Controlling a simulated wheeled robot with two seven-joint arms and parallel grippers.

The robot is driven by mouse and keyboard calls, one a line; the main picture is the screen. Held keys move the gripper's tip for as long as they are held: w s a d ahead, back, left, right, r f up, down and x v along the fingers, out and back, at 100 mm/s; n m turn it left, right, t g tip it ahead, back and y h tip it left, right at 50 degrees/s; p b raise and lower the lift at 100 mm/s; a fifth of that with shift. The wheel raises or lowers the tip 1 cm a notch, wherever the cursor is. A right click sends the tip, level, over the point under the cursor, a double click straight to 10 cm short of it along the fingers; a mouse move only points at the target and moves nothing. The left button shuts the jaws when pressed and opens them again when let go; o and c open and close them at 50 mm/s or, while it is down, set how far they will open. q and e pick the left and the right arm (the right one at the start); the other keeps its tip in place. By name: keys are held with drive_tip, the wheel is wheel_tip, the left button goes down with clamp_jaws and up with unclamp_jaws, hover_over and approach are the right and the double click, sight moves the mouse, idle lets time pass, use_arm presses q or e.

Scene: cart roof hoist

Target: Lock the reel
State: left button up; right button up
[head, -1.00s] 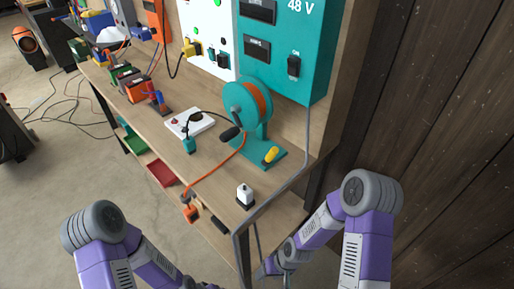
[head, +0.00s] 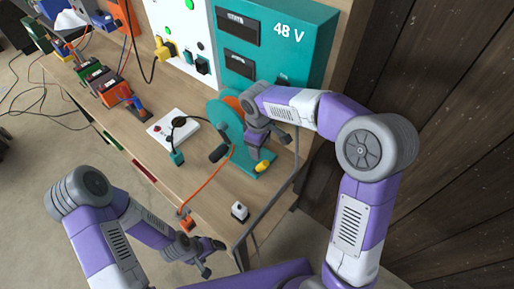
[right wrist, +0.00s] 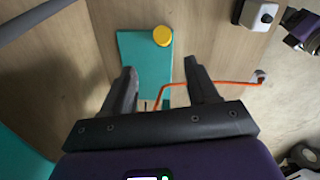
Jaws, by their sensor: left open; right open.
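The teal reel (head: 224,117) stands on the workbench, wound with orange cord and partly hidden behind my right arm. Its black crank handle (head: 218,153) sticks out at the front. A yellow knob (head: 263,167) sits on its teal base plate (head: 247,175); the right wrist view shows the knob (right wrist: 162,36) from above, at the plate's end. My right gripper (right wrist: 160,68) is open above the plate, with the knob beyond its fingertips and nothing between the fingers. My left gripper (head: 212,257) is open and empty, low near the bench's front edge, away from the reel.
An orange cord runs from the reel to an orange connector (head: 187,222) at the bench edge. A white box (head: 239,211) stands near the bench corner. A white socket block (head: 173,128) lies left of the reel.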

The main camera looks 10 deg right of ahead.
sight(262, 166)
drive_tip(key=shift+s+f, duration=0.25)
drive_tip(key=f, duration=0.3)
drive_tip(key=f+b, duration=0.1)
drive_tip(key=f, duration=0.7)
drive_tip(key=shift+w+d, duration=0.1)
drive_tip(key=shift+d, duration=0.2)
clamp_jaws()
